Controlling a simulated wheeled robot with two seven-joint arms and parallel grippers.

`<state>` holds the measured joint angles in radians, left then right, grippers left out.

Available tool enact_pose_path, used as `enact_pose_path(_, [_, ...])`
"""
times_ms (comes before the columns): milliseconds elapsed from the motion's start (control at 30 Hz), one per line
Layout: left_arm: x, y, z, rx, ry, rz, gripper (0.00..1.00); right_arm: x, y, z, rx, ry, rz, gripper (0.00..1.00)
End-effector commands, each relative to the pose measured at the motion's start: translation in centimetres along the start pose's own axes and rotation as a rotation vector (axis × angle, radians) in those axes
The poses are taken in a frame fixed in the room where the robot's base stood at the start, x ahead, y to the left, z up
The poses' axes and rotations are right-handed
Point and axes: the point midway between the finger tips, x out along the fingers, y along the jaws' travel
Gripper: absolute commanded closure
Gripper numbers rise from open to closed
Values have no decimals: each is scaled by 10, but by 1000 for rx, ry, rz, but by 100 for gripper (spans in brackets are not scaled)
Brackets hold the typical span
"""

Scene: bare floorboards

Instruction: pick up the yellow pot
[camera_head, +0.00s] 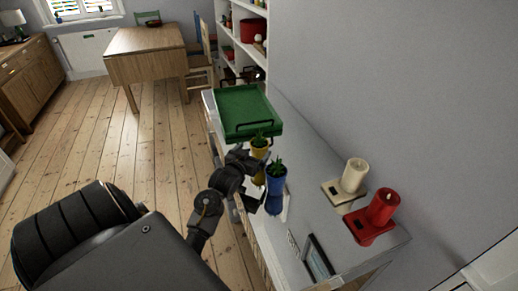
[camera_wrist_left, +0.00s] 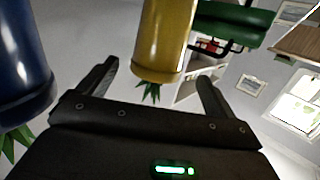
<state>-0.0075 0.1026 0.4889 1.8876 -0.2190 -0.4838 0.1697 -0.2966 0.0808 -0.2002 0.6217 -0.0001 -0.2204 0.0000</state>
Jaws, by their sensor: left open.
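The yellow pot (camera_head: 259,152) with a green plant stands on the white cabinet top, partly hidden behind my left gripper (camera_head: 250,167) in the head view. In the left wrist view the yellow pot (camera_wrist_left: 163,38) appears upside down, ahead of and between the two spread fingers of my left gripper (camera_wrist_left: 157,75). The left gripper is open, and no finger clearly touches the pot. My right gripper is not in view.
A blue pot (camera_head: 275,179) with a plant stands close beside the yellow one. A green tray (camera_head: 246,103) lies behind them. A white candle (camera_head: 354,176), a red candle (camera_head: 383,206) and a dark picture frame (camera_head: 319,257) are at the right and front.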

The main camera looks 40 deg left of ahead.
Motion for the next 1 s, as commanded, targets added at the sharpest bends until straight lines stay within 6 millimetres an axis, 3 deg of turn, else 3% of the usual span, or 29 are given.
enact_pose_path(300, [43, 4, -3, -1, 1, 0, 8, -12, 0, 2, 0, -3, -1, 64])
enact_pose_path(633, [50, 4, -1, 1, 0, 0, 8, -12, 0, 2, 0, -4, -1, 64])
enact_pose_path(1000, [50, 4, -1, 1, 0, 0, 57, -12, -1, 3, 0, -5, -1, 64])
